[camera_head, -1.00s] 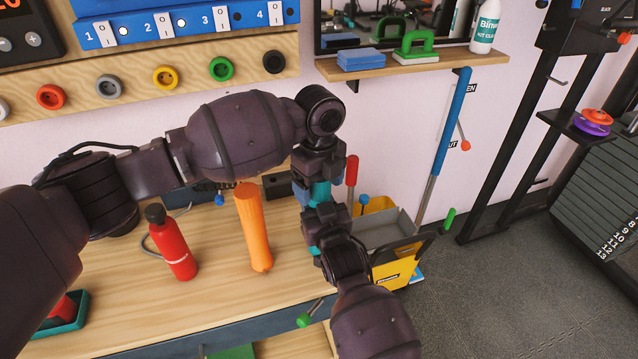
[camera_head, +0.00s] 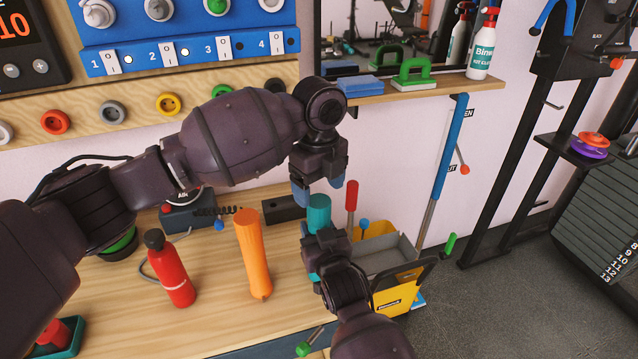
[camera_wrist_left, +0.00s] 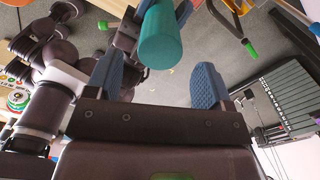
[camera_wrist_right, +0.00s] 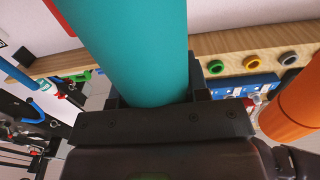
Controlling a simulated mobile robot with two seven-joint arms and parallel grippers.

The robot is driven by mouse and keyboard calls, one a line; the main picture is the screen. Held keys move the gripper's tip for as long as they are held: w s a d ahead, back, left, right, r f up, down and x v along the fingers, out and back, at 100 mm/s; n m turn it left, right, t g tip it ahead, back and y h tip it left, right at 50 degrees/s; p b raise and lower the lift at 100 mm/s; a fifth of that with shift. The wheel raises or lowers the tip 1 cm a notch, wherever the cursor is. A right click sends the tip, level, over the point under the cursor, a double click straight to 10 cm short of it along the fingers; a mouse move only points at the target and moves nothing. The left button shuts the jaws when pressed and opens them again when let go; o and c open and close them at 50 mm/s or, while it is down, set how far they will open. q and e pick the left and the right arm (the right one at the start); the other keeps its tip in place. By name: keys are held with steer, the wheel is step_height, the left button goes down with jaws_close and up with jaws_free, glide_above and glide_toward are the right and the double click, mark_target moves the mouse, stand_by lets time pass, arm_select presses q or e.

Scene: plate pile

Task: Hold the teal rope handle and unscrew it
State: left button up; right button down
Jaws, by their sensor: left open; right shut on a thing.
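The teal rope handle (camera_head: 318,212) stands upright near the right end of the wooden bench in the head view. My right gripper (camera_head: 322,262) is shut on it from the front, around its lower part. In the right wrist view the teal handle (camera_wrist_right: 140,50) fills the space between the jaws. My left gripper (camera_head: 324,186) is open and empty just above the handle's top. In the left wrist view the teal handle (camera_wrist_left: 165,38) lies beyond and between the open blue fingers of the left gripper (camera_wrist_left: 155,85).
An orange handle (camera_head: 252,255) stands left of the teal one, with a red bottle (camera_head: 170,270) farther left. A yellow and grey caddy (camera_head: 385,265) with a red-handled tool (camera_head: 351,195) sits close on the right. A shelf (camera_head: 400,91) is on the wall behind.

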mark_target(319, 201)
arm_select(q)
steer(key=shift+f, duration=3.15)
steer(key=c, duration=0.9)
steer(key=o, duration=1)
